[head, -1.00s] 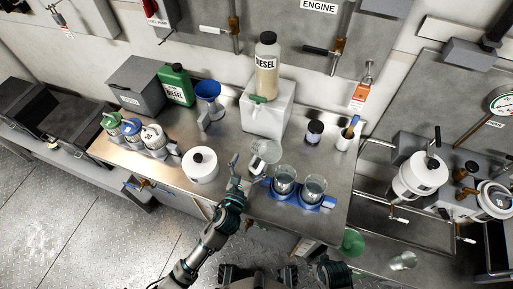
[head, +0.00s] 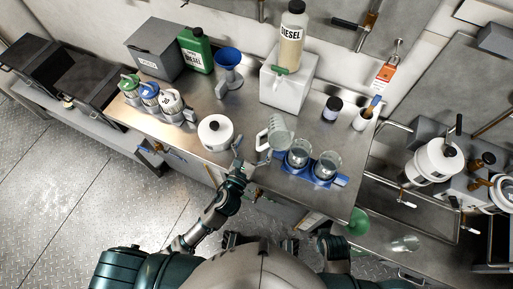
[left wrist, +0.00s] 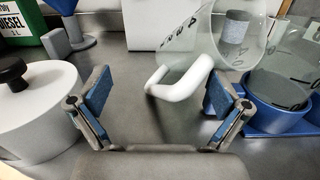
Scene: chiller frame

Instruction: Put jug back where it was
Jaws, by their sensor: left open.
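In the left wrist view the jug's white handle (left wrist: 180,80) lies just beyond and between my fingertips, nearer the right finger. Printed marks show on its clear wall. My left gripper (head: 244,155) is open and empty at the front of the bench, left of the jug; its two blue-padded fingers (left wrist: 160,95) stand wide apart in the left wrist view. My right gripper cannot be made out.
A white lidded pot (head: 215,133) stands close left of my left gripper. The blue jar holder (head: 322,181) is right of the jug.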

